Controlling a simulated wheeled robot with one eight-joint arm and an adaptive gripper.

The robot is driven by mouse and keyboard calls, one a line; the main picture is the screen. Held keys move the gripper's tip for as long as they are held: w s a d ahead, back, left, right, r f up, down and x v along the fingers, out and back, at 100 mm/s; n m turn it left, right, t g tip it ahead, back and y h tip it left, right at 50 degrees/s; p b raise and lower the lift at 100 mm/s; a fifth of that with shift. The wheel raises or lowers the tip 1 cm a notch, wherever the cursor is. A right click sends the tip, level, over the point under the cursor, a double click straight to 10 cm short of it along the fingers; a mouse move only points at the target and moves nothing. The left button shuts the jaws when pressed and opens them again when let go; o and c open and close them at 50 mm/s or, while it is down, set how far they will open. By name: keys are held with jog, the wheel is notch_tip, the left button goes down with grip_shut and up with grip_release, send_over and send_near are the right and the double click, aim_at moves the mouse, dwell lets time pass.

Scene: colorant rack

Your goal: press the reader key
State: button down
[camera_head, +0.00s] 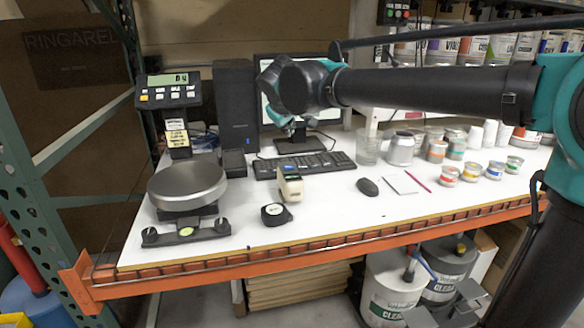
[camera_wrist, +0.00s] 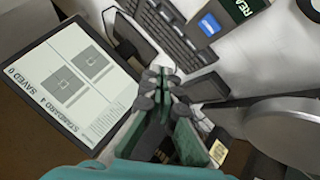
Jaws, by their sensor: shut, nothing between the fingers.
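The reader is a small cream-coloured device (camera_head: 291,187) standing on the white table in front of the keyboard. In the wrist view, a dark reader display with partly cut-off green text (camera_wrist: 240,9) shows at the top edge, with a blue key (camera_wrist: 209,24) beside it. My gripper (camera_head: 299,132) hangs in front of the monitor, above and behind the reader in the head view. In the wrist view my gripper (camera_wrist: 161,76) has its fingers together and empty, apart from the blue key.
A monitor (camera_wrist: 82,75) stands close to the gripper and a keyboard (camera_head: 304,165) lies below. A scale with a round plate (camera_head: 187,182) is at left, and a tape measure (camera_head: 276,214) lies near the reader. A mouse (camera_head: 368,187) and several cans (camera_head: 400,149) are at right.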

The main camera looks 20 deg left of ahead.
aim_at(289, 168)
jog(key=shift+f, duration=4.4)
jog(key=shift+f, duration=0.1)
jog(key=shift+f, duration=0.35)
jog(key=shift+f, duration=0.3)
jog(key=shift+r, duration=0.75)
